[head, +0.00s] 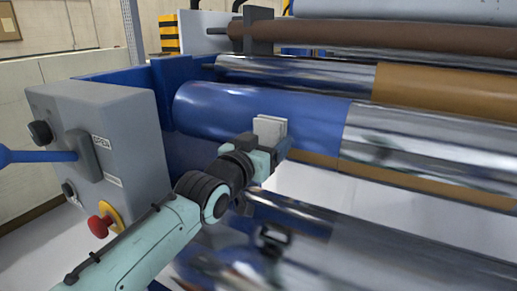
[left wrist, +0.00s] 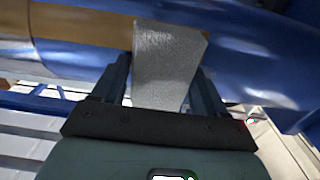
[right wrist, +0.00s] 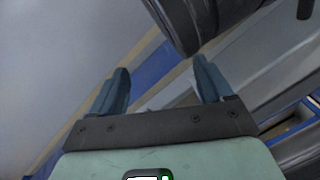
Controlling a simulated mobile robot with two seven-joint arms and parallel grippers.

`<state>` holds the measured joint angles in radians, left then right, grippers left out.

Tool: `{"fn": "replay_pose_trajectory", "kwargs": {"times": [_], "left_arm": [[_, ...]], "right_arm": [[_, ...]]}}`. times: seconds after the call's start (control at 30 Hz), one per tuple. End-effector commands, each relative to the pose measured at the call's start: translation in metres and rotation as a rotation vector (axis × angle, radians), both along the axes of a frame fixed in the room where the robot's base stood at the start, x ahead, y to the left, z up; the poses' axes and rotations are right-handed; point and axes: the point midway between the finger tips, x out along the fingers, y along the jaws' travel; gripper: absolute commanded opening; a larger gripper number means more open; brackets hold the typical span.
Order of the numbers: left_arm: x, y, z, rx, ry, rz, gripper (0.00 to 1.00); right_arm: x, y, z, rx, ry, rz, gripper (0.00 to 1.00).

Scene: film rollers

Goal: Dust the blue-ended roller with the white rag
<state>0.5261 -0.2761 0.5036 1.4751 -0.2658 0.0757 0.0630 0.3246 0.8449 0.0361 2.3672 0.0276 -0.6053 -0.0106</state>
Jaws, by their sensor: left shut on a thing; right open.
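The blue-ended roller (head: 215,108) runs across the middle of the head view, blue at its left end and shiny metal to the right. My left gripper (head: 272,145) is shut on the white rag (head: 268,128), a pale folded pad, at the front of the blue part. In the left wrist view the rag (left wrist: 168,65) stands between the fingers, with the blue surface (left wrist: 85,65) behind it. I cannot tell whether the rag touches the roller. My right gripper (right wrist: 160,92) is open and empty in the right wrist view; it is not clear in the head view.
A grey control box (head: 105,135) with a blue lever (head: 35,156) and a red button (head: 100,225) stands at left. A lower metal roller (head: 350,250) lies in front. A brown roller (head: 380,36) and a tan-banded roller (head: 440,92) lie behind.

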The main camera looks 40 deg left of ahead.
Motion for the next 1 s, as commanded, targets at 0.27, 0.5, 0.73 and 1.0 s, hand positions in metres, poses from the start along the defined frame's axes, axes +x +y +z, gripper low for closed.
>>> {"fn": "replay_pose_trajectory", "kwargs": {"times": [0.27,0.5,0.73,1.0], "left_arm": [[0.003,-0.014,0.000,0.000,0.000,-0.001,0.49],[0.004,-0.031,-0.001,0.002,-0.001,0.002,0.49],[0.005,-0.049,0.000,0.002,0.000,0.001,0.49],[0.008,-0.051,0.001,-0.001,0.000,0.000,0.49]], "right_arm": [[0.001,0.000,-0.012,0.000,0.003,0.001,0.80],[0.003,0.000,-0.024,0.001,0.004,0.001,0.80],[0.004,0.000,-0.028,0.001,0.004,0.001,0.80],[0.004,0.000,-0.028,0.001,0.004,0.001,0.80]]}}
